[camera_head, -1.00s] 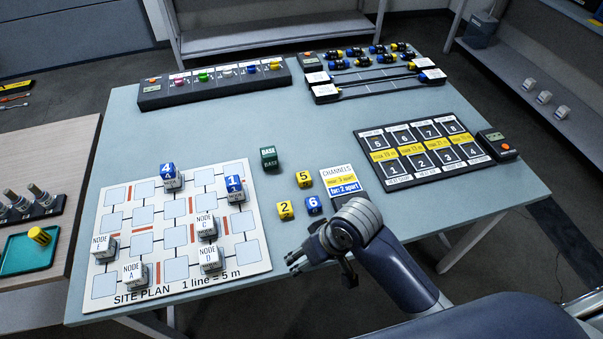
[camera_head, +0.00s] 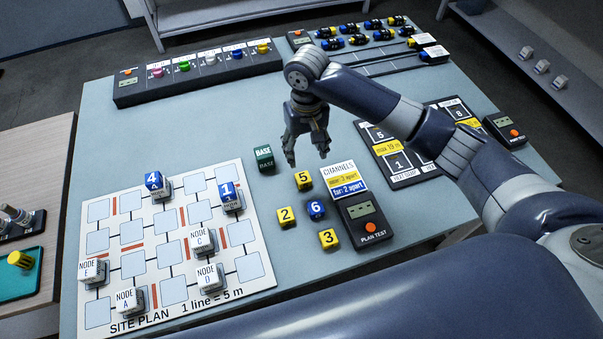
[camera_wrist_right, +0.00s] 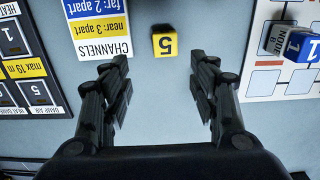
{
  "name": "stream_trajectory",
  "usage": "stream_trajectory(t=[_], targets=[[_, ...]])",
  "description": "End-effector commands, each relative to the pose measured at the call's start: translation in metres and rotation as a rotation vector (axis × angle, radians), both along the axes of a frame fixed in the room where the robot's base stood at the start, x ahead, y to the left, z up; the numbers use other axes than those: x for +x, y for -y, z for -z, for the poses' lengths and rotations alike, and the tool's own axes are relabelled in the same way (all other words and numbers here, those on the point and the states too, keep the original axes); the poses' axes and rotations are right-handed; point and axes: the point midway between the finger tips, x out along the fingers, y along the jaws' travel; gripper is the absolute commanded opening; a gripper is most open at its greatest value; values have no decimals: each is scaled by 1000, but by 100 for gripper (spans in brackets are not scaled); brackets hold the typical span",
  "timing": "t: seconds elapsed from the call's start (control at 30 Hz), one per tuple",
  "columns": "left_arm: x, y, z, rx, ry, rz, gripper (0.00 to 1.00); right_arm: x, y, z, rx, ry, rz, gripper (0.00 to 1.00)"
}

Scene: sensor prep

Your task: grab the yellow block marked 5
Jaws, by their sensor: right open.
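The yellow block marked 5 (camera_head: 303,180) sits on the blue-grey table beside the channels card. It also shows in the right wrist view (camera_wrist_right: 164,45), ahead of the fingertips and roughly centred between them. My right gripper (camera_head: 308,160) is open and empty, pointing down above the table just behind the block in the head view. In the right wrist view its two fingers (camera_wrist_right: 165,75) are spread wide with bare table between them. My left gripper is not in view.
Near the block stand a yellow block 2 (camera_head: 286,217), a blue block 6 (camera_head: 316,209) and a yellow block 3 (camera_head: 328,238). The channels card (camera_head: 343,181) and plan test device (camera_head: 369,221) are to the right. The green base block (camera_head: 264,158) and site plan board (camera_head: 255,267) are to the left.

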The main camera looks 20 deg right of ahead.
Motion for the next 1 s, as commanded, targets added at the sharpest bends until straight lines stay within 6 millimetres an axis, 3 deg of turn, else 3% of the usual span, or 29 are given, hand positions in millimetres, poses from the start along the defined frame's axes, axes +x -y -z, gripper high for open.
stream_trajectory(t=[0.23,0.43,0.7,1.0], targets=[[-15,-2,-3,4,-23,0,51,-1,-1,37,0,-1,-1,55],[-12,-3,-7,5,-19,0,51,-3,-3,51,-1,-3,-2,55],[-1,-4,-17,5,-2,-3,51,-6,-8,89,-1,0,-2,55],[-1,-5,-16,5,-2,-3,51,-5,-8,96,0,2,-4,55]])
